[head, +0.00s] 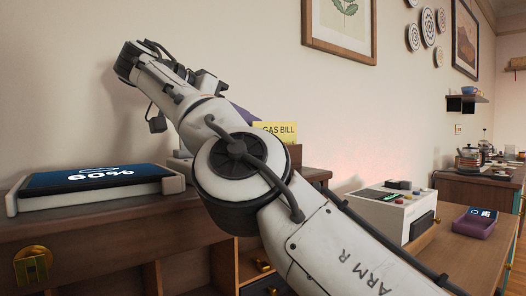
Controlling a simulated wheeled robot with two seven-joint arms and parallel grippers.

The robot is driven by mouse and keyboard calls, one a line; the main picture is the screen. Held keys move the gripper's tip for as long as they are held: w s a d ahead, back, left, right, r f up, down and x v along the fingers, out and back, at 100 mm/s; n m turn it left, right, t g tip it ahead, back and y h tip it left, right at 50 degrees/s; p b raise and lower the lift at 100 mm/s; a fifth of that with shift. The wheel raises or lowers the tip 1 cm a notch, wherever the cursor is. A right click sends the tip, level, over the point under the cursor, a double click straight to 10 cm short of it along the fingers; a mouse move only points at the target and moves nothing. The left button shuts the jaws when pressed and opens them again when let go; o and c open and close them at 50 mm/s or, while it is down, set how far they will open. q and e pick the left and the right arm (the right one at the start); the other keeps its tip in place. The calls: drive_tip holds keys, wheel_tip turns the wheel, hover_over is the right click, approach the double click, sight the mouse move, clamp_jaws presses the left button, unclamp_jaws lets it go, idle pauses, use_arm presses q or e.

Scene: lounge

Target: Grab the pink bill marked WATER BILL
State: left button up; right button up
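No pink bill marked WATER BILL shows in the head view. A yellow bill marked GAS BILL (279,127) stands upright behind my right arm, its left part covered by the arm. A purple piece (243,116) shows just left of it, mostly hidden, so I cannot tell what it is. A brown wooden holder (296,154) shows below the yellow bill. My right arm crosses the picture from the lower right to the upper left and hides much of this spot. I cannot make out the fingers of my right gripper. My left gripper is not in view.
A tablet-like screen on a white stand (100,186) lies on the wooden cabinet (75,245) at left. A white device with buttons (392,210) and a purple tray (474,224) stand at right. A framed picture (340,28) hangs on the wall.

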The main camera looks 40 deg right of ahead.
drive_tip(key=x, duration=0.1)
drive_tip(key=b+x, duration=0.1)
drive_tip(key=x, duration=0.2)
drive_tip(key=shift+d+r, duration=0.15)
drive_tip(key=shift+r, duration=0.15)
drive_tip(key=shift+d+f+b, duration=0.1)
drive_tip(key=shift+d+b, duration=0.2)
drive_tip(key=shift+d, duration=0.15)
clamp_jaws()
